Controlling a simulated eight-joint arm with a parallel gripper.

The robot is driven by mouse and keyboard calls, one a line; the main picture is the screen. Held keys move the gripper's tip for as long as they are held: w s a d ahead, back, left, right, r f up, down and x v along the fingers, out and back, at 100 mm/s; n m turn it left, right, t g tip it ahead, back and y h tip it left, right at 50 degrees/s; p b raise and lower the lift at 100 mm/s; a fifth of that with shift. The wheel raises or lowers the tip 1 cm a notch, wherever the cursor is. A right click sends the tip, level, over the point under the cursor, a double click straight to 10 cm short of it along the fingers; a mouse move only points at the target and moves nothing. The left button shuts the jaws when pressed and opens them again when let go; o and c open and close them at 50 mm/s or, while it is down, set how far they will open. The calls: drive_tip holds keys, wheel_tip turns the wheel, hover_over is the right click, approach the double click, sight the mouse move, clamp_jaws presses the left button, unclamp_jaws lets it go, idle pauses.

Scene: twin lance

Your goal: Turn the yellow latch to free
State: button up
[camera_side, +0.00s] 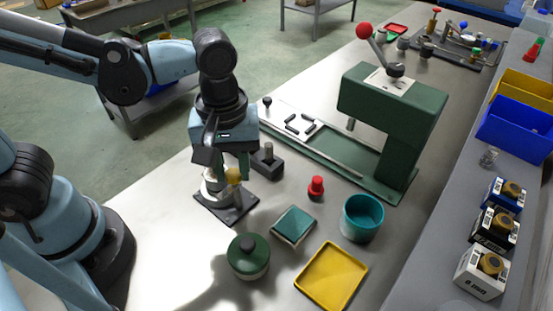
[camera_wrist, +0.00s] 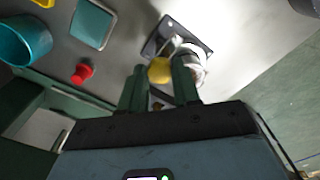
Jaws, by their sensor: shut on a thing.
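The yellow latch (camera_side: 233,175) is a small yellow knob on a fixture with a dark square base plate (camera_side: 240,206) and a white rounded part (camera_side: 211,184). My gripper (camera_side: 233,165) points down at the fixture, with its green fingers at the latch. In the wrist view the yellow latch (camera_wrist: 160,71) sits between the tips of the two green fingers (camera_wrist: 160,85), which are shut on it. The white part (camera_wrist: 191,66) is just to its right. The fingers partly hide the latch in the side view, and its turn angle is hard to tell.
A dark block with a post (camera_side: 267,161) stands close behind the fixture. A red knob (camera_side: 316,187), teal square (camera_side: 293,225), teal cup (camera_side: 362,217), green lidded pot (camera_side: 248,256) and yellow tray (camera_side: 332,277) lie to the right and front. A green press (camera_side: 390,115) stands behind.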

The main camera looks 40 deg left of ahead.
sight(233, 173)
idle(0.4)
drive_tip(key=o, duration=1.1)
drive_tip(key=shift+c, duration=0.2)
wheel_tip(233, 173, up, 12)
drive_tip(key=w+a+f+m+t, duration=0.2)
drive_tip(key=a+f+m+t, duration=0.1)
drive_tip(key=a, duration=0.3)
drive_tip(key=w+a+f+m+t, duration=0.2)
drive_tip(key=a+f+m+t, duration=0.2)
drive_tip(key=a+m, duration=0.2)
drive_tip(key=shift+a+f, duration=0.3)
drive_tip(key=shift+a, duration=0.35)
